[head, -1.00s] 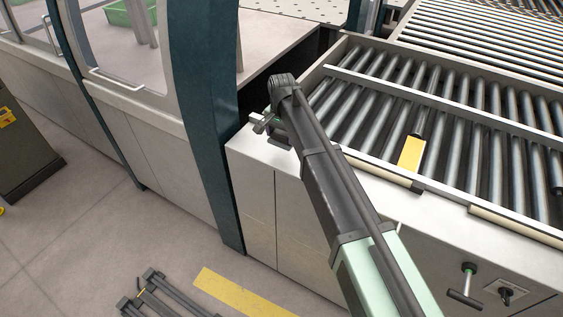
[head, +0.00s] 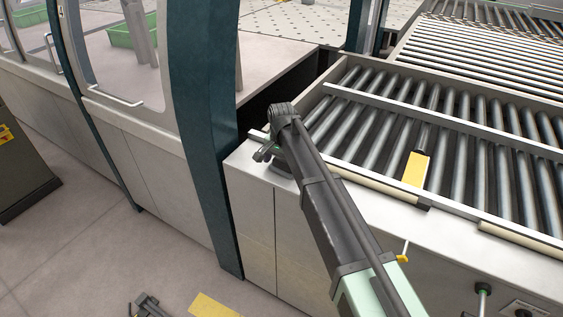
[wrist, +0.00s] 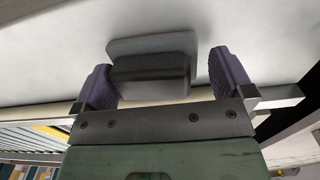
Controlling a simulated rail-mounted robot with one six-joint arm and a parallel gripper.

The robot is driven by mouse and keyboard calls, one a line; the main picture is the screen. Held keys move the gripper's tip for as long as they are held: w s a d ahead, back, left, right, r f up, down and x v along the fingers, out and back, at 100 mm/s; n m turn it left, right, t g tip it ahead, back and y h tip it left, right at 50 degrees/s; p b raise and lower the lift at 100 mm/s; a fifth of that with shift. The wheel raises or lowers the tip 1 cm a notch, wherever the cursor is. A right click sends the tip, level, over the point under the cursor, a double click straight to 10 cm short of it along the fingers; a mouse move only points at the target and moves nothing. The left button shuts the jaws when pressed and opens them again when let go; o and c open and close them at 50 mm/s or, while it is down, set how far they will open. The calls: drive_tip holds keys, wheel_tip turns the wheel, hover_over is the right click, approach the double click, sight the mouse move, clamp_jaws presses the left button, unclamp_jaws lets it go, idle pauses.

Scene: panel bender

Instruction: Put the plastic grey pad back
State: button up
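My gripper (wrist: 164,85) shows in the wrist view with two purple fingertips spread wide. Between them is the grey pad (wrist: 150,76), a dark grey block against a lighter grey plate, close to a white surface. A gap shows between the block and the right fingertip; the left fingertip is very near the block, and contact cannot be told. In the head view my gripper (head: 266,151) is small, at the far end of my arm, over the white cabinet top near the dark teal post. The pad is not clear there.
A roller conveyor (head: 372,92) with metal side rails lies right of my arm, with a yellow plate (head: 416,168) among its rollers. The teal post (head: 203,120) stands close left of the gripper. The white cabinet front (head: 248,215) drops to open floor.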

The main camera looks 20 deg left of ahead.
drive_tip(key=shift+r, duration=0.1)
wheel_tip(320, 180, up, 12)
drive_tip(key=p, duration=1.2)
drive_tip(key=shift+d, duration=0.1)
drive_tip(key=s+d+n, duration=0.1)
drive_tip(key=s+d, duration=0.4)
drive_tip(key=d, duration=0.9)
drive_tip(key=s+d, duration=0.4)
drive_tip(key=d, duration=0.9)
drive_tip(key=s+d+n, duration=0.1)
drive_tip(key=s+d, duration=1)
drive_tip(key=d, duration=0.3)
drive_tip(key=f+b, duration=0.7)
drive_tip(key=shift+s+a+f, duration=0.1)
drive_tip(key=shift+s+a, duration=0.1)
drive_tip(key=shift+s, duration=0.05)
